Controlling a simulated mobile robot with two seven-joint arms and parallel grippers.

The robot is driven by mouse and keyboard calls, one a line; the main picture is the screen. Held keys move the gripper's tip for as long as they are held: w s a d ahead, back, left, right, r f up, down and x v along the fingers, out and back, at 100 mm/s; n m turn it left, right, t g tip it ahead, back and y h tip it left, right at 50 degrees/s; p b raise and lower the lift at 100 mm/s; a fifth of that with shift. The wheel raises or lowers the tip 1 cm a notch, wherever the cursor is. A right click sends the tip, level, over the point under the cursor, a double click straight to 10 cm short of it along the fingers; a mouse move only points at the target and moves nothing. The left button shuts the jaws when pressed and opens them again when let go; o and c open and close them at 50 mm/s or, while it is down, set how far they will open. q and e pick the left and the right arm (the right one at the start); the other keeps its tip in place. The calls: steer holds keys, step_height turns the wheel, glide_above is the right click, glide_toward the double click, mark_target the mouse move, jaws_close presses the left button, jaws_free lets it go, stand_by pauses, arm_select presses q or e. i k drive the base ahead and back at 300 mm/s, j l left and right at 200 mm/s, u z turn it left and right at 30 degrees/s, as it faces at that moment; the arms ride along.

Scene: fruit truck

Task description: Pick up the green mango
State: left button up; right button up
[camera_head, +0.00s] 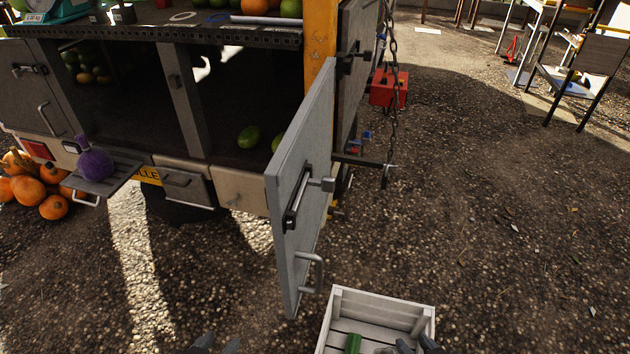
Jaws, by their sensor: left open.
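A green mango (248,137) lies on the floor of the truck's lower right compartment, near its front edge. A second green fruit (277,142) beside it is partly hidden by the open grey door (301,190). My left gripper (217,345) shows only its fingertips at the bottom edge, open and empty, far in front of and below the mango. My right gripper (417,345) is at the bottom edge by the crate's right side, fingers apart with nothing seen between them.
A pale wooden crate (384,299) with a green item (352,343) stands at the bottom. The open door juts toward me right of the compartment. A red box (388,88) and chain are behind the door.

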mark_target(251, 136)
steer(key=i+j+z, duration=0.1)
steer(key=j, duration=0.55)
steer(key=i+j+z, duration=0.1)
steer(key=j, duration=0.55)
steer(key=j+z, duration=0.1)
steer(key=j, duration=0.55)
steer(key=i+j+u, duration=0.1)
steer(key=i+j, duration=0.55)
steer(key=i, duration=0.25)
steer(key=i+j+u, duration=0.15)
steer(key=i+j, duration=0.15)
steer(key=i, duration=0.15)
